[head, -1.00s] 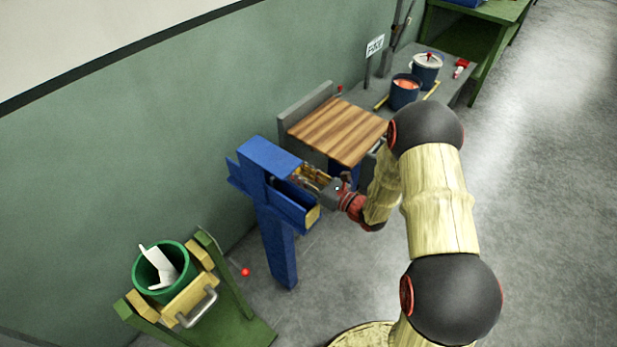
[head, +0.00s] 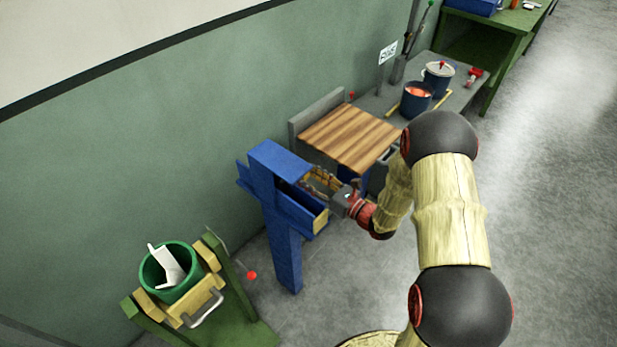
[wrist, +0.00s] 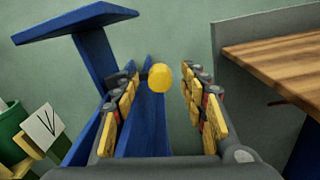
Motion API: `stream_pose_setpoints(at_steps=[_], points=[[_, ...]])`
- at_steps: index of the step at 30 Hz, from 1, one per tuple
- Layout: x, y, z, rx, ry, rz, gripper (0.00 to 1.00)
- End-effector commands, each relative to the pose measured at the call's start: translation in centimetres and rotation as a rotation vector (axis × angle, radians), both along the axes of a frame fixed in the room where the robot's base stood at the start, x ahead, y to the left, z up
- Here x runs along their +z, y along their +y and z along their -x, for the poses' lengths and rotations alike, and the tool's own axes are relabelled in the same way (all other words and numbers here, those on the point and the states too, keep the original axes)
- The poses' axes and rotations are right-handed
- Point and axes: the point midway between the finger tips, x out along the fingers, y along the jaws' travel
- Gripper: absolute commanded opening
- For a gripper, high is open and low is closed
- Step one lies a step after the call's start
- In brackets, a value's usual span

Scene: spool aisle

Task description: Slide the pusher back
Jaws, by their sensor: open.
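A blue stand (head: 283,245) with a blue trough on top stands against the green wall, left of the wooden-topped bench. The trough's near end has a yellow face (head: 321,222). My gripper (head: 322,184) is at the trough's right side, its yellow-padded fingers towards the stand. In the wrist view, the open fingers (wrist: 160,105) lie to either side of a round yellow knob (wrist: 160,77), with visible gaps. The knob appears to belong to the pusher, over the blue trough rails (wrist: 145,120). My gripper partly hides the trough in the head view.
A wooden board (head: 348,135) on a grey bench is close to my gripper's right. A green bin (head: 152,279) with a white piece stands on a yellow and green stand at left. Pots (head: 416,100) stand behind. The floor at right is clear.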

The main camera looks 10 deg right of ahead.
Motion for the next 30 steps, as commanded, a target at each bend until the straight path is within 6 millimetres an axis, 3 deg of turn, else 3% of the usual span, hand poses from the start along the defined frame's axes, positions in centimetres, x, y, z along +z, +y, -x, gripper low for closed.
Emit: stream_pose_setpoints(at_steps=[18,30], points=[[0.0,-6.2,8.3,-0.004,0.001,0.0,0.43],[0.0,-6.9,9.4,-0.001,-0.001,0.0,0.43]])
